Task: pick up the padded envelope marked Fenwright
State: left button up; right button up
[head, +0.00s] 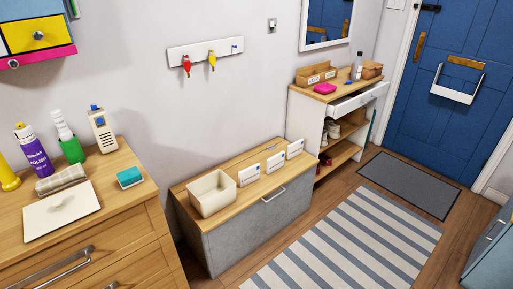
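I cannot make out a padded envelope marked Fenwright in the head view. No name is readable on anything here. A white flat rectangular thing (48,218) with a small raised lump lies on the wooden chest of drawers (110,212) at the left; I cannot tell what it is. Three small white cards or labels (276,163) stand in a row on the low bench (228,226), their print too small to read. An open cream bin (209,204) sits at the bench's left end. Neither of my grippers is in view.
A spray can (36,153), a green-based bottle (72,150), a rolled cloth (60,179) and a teal block (130,177) crowd the chest. A shelf unit (301,100) has its drawer (362,98) partly open. The striped rug (345,245) and floor mat (408,184) are clear before the blue door (440,125).

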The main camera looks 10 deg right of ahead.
aim_at(294, 149)
jog(key=i+l+u, duration=0.35)
jog(key=l+u, duration=0.2)
jog(key=i+l+u, duration=0.1)
jog(key=l+u, duration=0.15)
jog(key=i+l+u, duration=0.1)
jog(key=l+u, duration=0.2)
jog(key=l, duration=0.15)
